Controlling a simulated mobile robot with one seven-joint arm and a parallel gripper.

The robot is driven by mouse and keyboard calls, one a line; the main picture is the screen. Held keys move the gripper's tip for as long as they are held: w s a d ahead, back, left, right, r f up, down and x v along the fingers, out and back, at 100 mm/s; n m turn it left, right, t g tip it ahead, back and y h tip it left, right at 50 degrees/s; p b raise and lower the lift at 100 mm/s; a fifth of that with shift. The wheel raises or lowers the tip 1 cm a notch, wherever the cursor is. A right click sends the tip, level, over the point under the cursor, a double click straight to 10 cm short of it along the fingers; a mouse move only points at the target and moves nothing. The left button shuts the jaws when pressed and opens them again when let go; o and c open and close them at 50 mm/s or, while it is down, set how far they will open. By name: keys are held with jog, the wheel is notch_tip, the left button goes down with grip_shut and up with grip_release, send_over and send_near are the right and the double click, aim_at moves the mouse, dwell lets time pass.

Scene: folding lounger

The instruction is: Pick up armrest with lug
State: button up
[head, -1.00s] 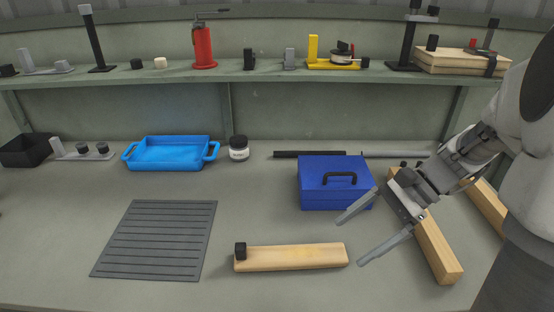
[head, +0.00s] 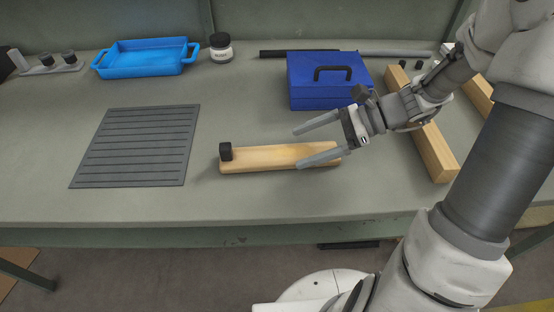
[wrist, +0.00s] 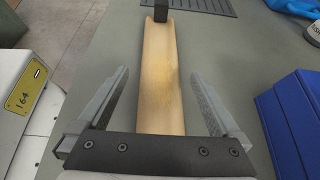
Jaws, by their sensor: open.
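The armrest is a flat light-wood bar (head: 265,158) lying on the bench near its front edge. A black block-shaped lug (head: 225,151) sits on its left end. My gripper (head: 308,145) is open and empty at the bar's right end, and one finger overlaps the bar in the head view. In the wrist view the bar (wrist: 157,75) runs lengthwise between my open fingers (wrist: 160,95), with the lug (wrist: 160,11) at the far end. The fingers are apart from its sides. The exact height above the bar is hard to tell.
A blue toolbox (head: 305,92) stands behind my gripper. Wooden beams (head: 432,152) lie to the right. A grey ribbed mat (head: 135,150) lies left of the bar, with a blue tray (head: 145,62) and a jar (head: 221,50) behind. The bench between mat and bar is clear.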

aim_at(280, 153)
jog(key=b+x, duration=0.2)
jog(key=x, duration=0.3)
jog(key=shift+a+f, duration=0.1)
jog(key=shift+a+f+b, duration=0.15)
jog(key=shift+a+b, duration=0.15)
jog(key=shift+a, duration=0.15)
jog(key=shift+c, duration=0.3)
jog(key=c, duration=1.4)
